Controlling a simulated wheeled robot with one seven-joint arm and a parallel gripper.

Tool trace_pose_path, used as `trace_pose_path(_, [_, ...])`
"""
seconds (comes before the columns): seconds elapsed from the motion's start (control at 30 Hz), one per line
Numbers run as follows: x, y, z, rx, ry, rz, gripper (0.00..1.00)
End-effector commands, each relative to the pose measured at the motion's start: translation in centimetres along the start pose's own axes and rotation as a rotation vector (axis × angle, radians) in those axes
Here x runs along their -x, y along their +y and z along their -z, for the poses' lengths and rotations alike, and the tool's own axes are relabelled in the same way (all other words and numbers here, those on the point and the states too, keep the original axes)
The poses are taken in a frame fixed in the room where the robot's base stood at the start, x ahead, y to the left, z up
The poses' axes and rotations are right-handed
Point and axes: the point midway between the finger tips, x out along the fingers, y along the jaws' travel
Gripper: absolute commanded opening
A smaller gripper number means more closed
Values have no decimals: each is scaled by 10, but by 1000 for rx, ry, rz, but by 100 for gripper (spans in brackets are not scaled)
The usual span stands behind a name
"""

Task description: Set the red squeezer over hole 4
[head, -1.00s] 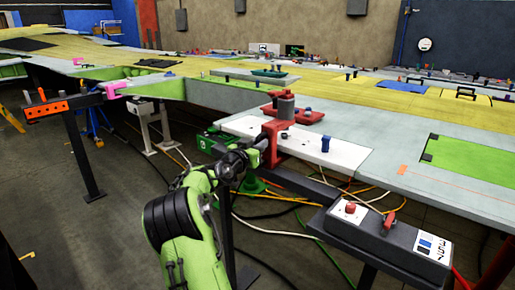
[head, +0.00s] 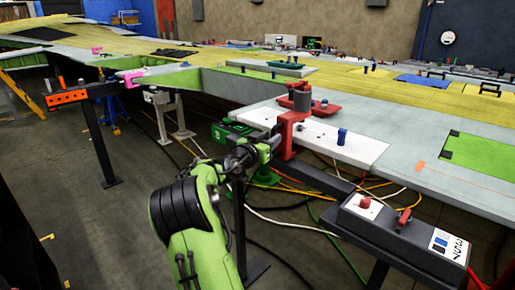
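The red squeezer (head: 288,134) is a red bracket-shaped tool with a grey cylinder on top. It stands upright at the front edge of the white plate (head: 362,152), with its lower part reaching below that edge. My gripper (head: 272,145) meets the squeezer's left side and appears shut on it; the fingertips are small and partly hidden. A blue pin (head: 342,136) stands on the plate to the right of the squeezer. Small dark holes show on the plate, but I cannot read any hole numbers. The squeezer hides part of the plate behind it.
A red tray (head: 322,107) lies behind the squeezer. A green box (head: 230,131) is left of my gripper. A grey control box (head: 392,232) with red knobs stands at front right. An orange bar (head: 82,93) on a stand is at left. Cables lie below the wing.

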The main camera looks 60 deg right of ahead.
Motion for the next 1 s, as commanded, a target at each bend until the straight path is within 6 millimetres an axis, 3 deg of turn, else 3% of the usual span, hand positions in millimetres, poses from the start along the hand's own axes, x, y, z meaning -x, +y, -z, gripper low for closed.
trace_pose_path(0.2, [65, -2, -1, 1, -3, 6, 37])
trace_pose_path(0.43, [118, -1, -1, 1, -2, 4, 37])
trace_pose_path(0.6, [130, 0, 0, 0, -1, 0, 37])
trace_pose_path(1.0, [130, 0, 0, 0, -1, -1, 37])
